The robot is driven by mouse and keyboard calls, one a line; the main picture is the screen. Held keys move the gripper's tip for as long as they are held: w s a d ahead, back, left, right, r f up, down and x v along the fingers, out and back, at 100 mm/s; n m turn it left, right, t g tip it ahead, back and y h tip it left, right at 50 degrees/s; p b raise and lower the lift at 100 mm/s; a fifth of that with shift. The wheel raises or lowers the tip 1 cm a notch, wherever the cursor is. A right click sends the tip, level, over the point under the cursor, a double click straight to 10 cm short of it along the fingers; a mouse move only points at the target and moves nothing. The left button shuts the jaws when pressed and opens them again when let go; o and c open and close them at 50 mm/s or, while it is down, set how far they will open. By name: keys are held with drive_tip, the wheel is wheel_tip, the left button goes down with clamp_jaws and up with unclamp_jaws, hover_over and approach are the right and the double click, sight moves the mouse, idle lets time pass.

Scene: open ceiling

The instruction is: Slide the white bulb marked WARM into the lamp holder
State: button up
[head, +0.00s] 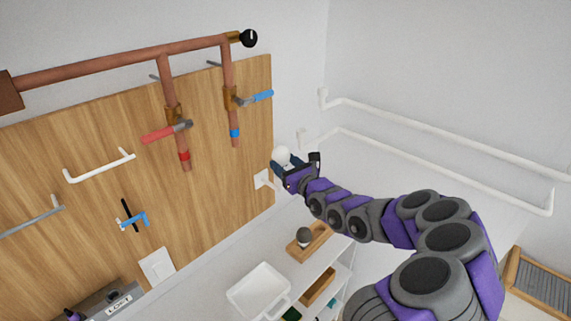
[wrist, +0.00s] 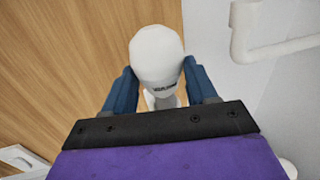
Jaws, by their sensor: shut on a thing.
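The white bulb (wrist: 156,52) with small dark lettering, too blurred to read surely, sits between the two blue fingers of my gripper (wrist: 163,80) in the wrist view. The fingers are shut on it, one on each side. Its rounded end points up in that picture, and a grey base shows below. In the head view the bulb (head: 281,155) shows at the tip of my gripper (head: 293,166), close to the right edge of the wooden panel. A small white fixture (head: 262,180) on the panel, possibly the lamp holder, is partly behind my gripper. I cannot tell whether the bulb touches it.
A wooden panel (head: 75,165) carries copper pipes (head: 130,65), a red-handled valve (head: 165,132) and a blue-handled valve (head: 255,99). White pipes (head: 430,125) run along the right wall. Below, a shelf holds a white tub (head: 258,284) and a wooden tray (head: 322,234) with a dark bulb (head: 304,236).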

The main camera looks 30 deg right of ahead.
drive_tip(key=shift+f+b, duration=0.35)
drive_tip(key=shift+f, duration=0.65)
drive_tip(key=o, duration=1.3)
drive_tip(key=shift+s, duration=0.1)
drive_tip(key=shift+s+d+f+b, duration=0.1)
drive_tip(key=shift+s+d+b, duration=0.3)
drive_tip(key=shift+s+b, duration=1.8)
drive_tip(key=shift+s+d+f+b, duration=0.1)
drive_tip(key=shift+s+d+b, duration=0.55)
drive_tip(key=shift+s, duration=2.8)
drive_tip(key=shift+s+d+b, duration=0.1)
drive_tip(key=shift+s+b, duration=1.75)
drive_tip(key=shift+s, duration=1)
